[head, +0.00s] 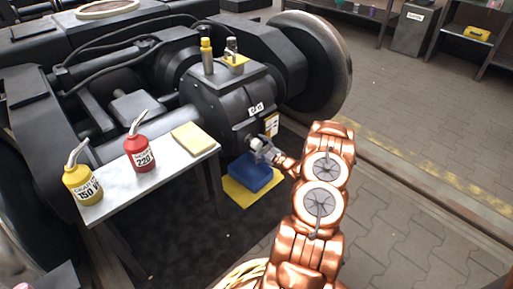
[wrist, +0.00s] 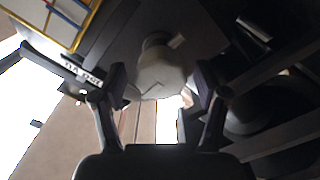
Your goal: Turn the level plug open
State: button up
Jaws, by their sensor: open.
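A pale grey rounded plug (wrist: 162,70) with a small tab on its upper right shows in the wrist view; I take it for the level plug. My gripper (wrist: 161,88) has one dark finger on each side of it, apart, with gaps visible on both sides. In the head view my gripper (head: 262,150) is at the lower front face of the dark gearbox (head: 220,105), below a small white label. The gripper hides the plug there.
A blue tray (head: 250,175) on a yellow mat (head: 240,196) lies below my gripper. A table (head: 110,185) at left holds a yellow can (head: 82,187), a red can (head: 140,153) and a yellow cloth (head: 192,139).

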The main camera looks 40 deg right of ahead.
jog(key=shift+w, duration=0.55)
jog(key=c, duration=1.2)
jog(key=shift+o, duration=0.2)
